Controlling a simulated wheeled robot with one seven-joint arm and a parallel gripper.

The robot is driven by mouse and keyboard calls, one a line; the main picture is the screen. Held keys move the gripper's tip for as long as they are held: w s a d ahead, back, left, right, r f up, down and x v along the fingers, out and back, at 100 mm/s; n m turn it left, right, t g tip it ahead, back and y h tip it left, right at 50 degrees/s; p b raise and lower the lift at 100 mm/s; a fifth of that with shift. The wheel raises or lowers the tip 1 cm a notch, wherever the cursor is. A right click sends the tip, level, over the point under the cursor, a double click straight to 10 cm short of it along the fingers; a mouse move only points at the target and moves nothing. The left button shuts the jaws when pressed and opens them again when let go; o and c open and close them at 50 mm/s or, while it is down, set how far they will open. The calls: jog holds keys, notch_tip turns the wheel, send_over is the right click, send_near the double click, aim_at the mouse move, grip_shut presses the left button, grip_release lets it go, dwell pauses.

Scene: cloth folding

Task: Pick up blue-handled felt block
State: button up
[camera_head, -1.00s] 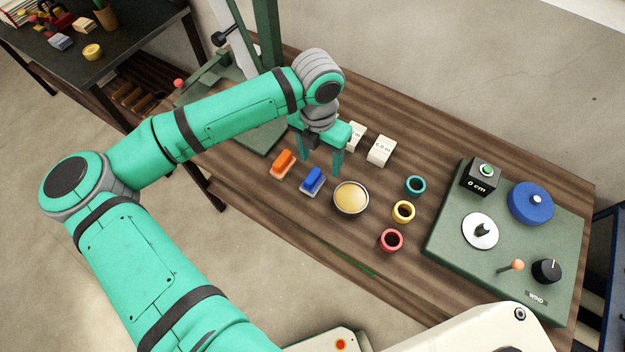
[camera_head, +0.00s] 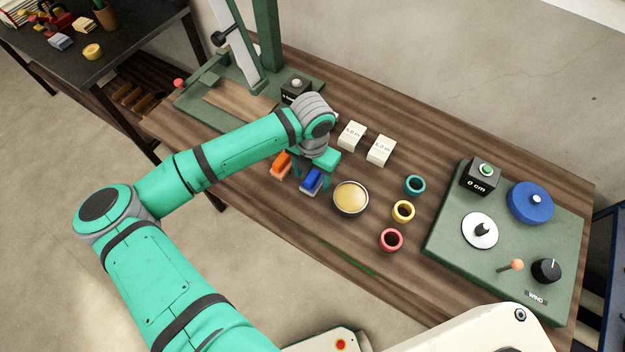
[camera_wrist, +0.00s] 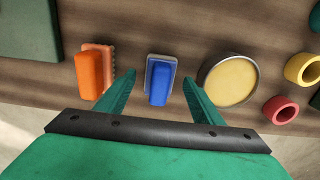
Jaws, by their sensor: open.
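The blue-handled felt block (camera_head: 311,181) lies on the wooden table, with a blue handle on top of a pale grey base. In the wrist view the blue-handled felt block (camera_wrist: 159,82) sits between the two fingers, with clear gaps on both sides. My gripper (camera_head: 310,178) is open and empty above it, seen from the head camera. In the wrist view my gripper (camera_wrist: 158,84) has its fingers spread to either side of the block. The head view does not show clearly how high the fingertips are.
An orange-handled block (camera_wrist: 90,74) lies left of the left finger. A round tin with yellow content (camera_wrist: 228,80) lies close right of the right finger. Teal, yellow and red rings (camera_head: 403,211) stand farther right. Two white blocks (camera_head: 380,151) stand behind.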

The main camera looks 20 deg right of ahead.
jog(key=shift+f, duration=0.3)
jog(key=c, duration=1.2)
jog(key=shift+o, duration=0.2)
jog(key=shift+r, duration=0.1)
jog(key=shift+r, duration=0.55)
notch_tip(320, 180, up, 2)
jog(key=shift+r, duration=0.1)
jog(key=s+d+r, duration=0.2)
jog(key=s+r, duration=0.7)
jog(key=s, duration=0.5)
jog(key=shift+r, duration=0.3)
